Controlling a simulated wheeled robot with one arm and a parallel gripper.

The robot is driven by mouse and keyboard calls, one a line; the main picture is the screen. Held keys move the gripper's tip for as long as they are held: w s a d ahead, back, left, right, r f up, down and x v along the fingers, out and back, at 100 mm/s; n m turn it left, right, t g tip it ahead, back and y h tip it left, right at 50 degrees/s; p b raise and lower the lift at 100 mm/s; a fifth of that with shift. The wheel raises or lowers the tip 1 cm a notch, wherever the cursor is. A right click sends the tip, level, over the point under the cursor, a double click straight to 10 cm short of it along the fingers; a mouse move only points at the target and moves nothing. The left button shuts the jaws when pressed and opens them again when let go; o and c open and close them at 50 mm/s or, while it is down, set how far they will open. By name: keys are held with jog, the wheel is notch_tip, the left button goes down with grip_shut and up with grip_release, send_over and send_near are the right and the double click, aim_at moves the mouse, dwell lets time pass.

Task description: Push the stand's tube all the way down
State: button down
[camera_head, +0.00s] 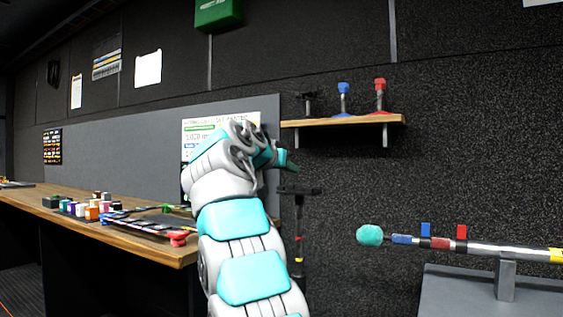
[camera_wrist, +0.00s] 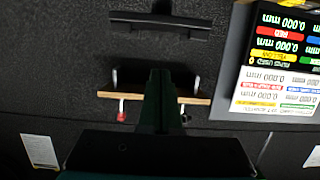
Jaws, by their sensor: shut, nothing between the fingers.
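The stand (camera_head: 299,240) is a thin dark upright with red and yellow bands, right of my arm. A black crossbar (camera_head: 300,190) sits on top of its tube. The crossbar also shows at the top of the wrist view (camera_wrist: 185,22). My gripper (camera_head: 289,166) is shut and empty, a little above the crossbar in the head view and apparently clear of it. In the wrist view its dark green fingers (camera_wrist: 160,88) are together, with the crossbar beyond them. The stand's foot is hidden or too dark to make out.
A wooden shelf (camera_head: 340,122) with black, blue and red items is on the wall behind. A horizontal pole with a teal fuzzy end (camera_head: 370,236) rests on a grey support at right. A wooden counter (camera_head: 150,240) with coloured items is at left.

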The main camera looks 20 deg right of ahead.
aim_at(293, 191)
jog(key=shift+x, duration=0.75)
jog(key=shift+s+a+f+b, duration=0.1)
jog(key=shift+f+b, duration=0.45)
jog(key=shift+f, duration=1.35)
jog(key=shift+f+b, duration=0.1)
jog(key=shift+b, duration=0.2)
notch_tip(293, 191, down, 15)
jog(key=b, duration=1.6)
jog(key=shift+f, duration=0.1)
